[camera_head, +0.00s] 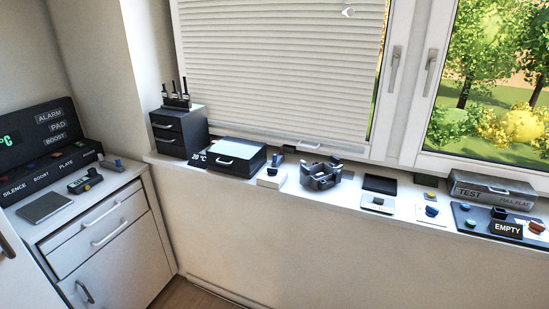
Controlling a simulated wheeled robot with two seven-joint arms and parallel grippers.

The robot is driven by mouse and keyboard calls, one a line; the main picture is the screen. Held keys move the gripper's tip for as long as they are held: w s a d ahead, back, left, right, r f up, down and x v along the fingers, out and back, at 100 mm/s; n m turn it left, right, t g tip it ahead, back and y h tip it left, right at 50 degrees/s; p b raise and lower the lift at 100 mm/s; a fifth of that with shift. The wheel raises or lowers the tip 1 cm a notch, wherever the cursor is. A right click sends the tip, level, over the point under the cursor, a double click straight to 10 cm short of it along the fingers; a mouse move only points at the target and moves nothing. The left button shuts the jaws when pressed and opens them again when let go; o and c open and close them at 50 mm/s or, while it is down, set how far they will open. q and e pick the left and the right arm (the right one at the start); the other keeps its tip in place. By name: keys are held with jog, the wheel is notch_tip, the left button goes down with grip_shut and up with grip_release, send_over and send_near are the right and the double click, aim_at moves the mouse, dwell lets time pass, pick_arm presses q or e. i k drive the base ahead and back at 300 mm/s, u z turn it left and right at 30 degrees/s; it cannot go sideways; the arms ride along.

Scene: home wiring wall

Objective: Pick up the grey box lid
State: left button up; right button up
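A long grey box (488,194) marked TEST and FULL FLAT stands on the window sill at the right, close to the window frame. Its grey lid (492,182) lies on top, with a small pale handle at the front; it looks closed. A dark box (238,157) with a pale top and a white handle also stands on the sill, left of the middle. Neither of my grippers shows in this view.
A dark drawer unit (180,132) stands at the sill's left end. A dark grey holder (320,174) sits mid-sill. A dark panel (500,226) marked EMPTY lies before the grey box. A white cabinet (100,226) with control panels stands left. The sill is narrow and crowded.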

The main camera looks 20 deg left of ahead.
aim_at(382, 204)
jog(key=u, duration=0.05)
jog(key=k, duration=0.3)
jog(key=z, duration=0.9)
jog(key=i, duration=0.8)
jog(key=u, duration=1.85)
